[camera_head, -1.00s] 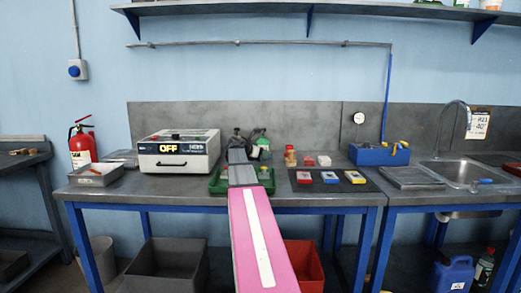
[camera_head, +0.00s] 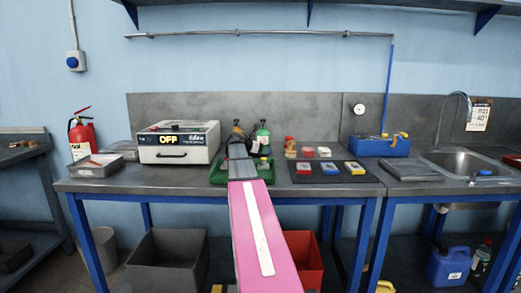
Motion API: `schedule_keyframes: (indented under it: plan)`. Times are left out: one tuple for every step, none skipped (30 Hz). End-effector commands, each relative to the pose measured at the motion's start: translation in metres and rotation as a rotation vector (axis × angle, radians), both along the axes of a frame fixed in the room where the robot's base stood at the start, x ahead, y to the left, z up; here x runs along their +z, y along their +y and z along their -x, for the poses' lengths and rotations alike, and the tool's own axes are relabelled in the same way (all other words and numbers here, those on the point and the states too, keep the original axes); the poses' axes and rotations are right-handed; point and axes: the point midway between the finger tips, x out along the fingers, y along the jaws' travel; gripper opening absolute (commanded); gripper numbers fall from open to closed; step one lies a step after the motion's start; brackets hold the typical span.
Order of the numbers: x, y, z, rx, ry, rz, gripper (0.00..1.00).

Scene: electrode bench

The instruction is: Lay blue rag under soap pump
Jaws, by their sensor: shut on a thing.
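My gripper (camera_head: 238,150) is at the far end of my pink arm, over the green tray on the bench. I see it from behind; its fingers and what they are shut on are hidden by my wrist. I cannot make out a blue rag for sure; a small blue thing (camera_head: 484,173) lies at the sink's front edge, too small to name. Two bottles stand just behind my gripper: a dark one with a brownish top (camera_head: 237,129) and a green one with a pale label (camera_head: 262,137). I cannot tell whether either is the soap pump.
The green tray (camera_head: 217,175) lies partly under my arm. A white device reading OFF (camera_head: 178,145) stands left. A dark mat (camera_head: 335,179) with several coloured boxes lies right, before a blue toolbox (camera_head: 378,146) and the sink (camera_head: 461,160). Bare bench shows along the front.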

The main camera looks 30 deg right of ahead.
Motion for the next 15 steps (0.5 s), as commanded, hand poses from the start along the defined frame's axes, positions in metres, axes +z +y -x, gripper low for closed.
schedule_keyframes:
  plan:
    - [-0.0009, 0.0, 0.0001, 0.0, 0.0, 0.0, 0.34]
    - [-0.0015, 0.0, 0.0, 0.0, 0.0, 0.0, 0.34]
    - [-0.0021, 0.0, 0.0, 0.0, 0.0, 0.0, 0.34]
    - [-0.0026, 0.0, 0.0001, 0.0, 0.0, 0.0, 0.34]
    - [-0.0031, 0.0, 0.0, 0.0, 0.0, 0.0, 0.34]
    - [-0.0038, 0.0, 0.0001, 0.0, 0.0, 0.0, 0.34]
    - [-0.0042, 0.0, 0.0, 0.0, 0.0, 0.0, 0.34]
    - [-0.0048, 0.0, 0.0001, 0.0, 0.0, 0.0, 0.34]
    - [-0.0054, 0.0, 0.0001, 0.0, 0.0, 0.0, 0.34]
    - [-0.0058, 0.0, 0.0001, 0.0, 0.0, 0.0, 0.34]
    - [-0.0064, 0.0, 0.0001, 0.0, 0.0, 0.0, 0.34]
    - [-0.0066, 0.0, 0.0001, 0.0, 0.0, 0.001, 0.6]
    - [-0.0064, -0.0001, 0.0, 0.0, 0.0, 0.001, 0.7]
    - [-0.0064, -0.0001, 0.0, 0.0, -0.001, 0.001, 0.8]
    - [-0.0064, -0.0001, 0.0, 0.0, 0.0, 0.001, 0.87]
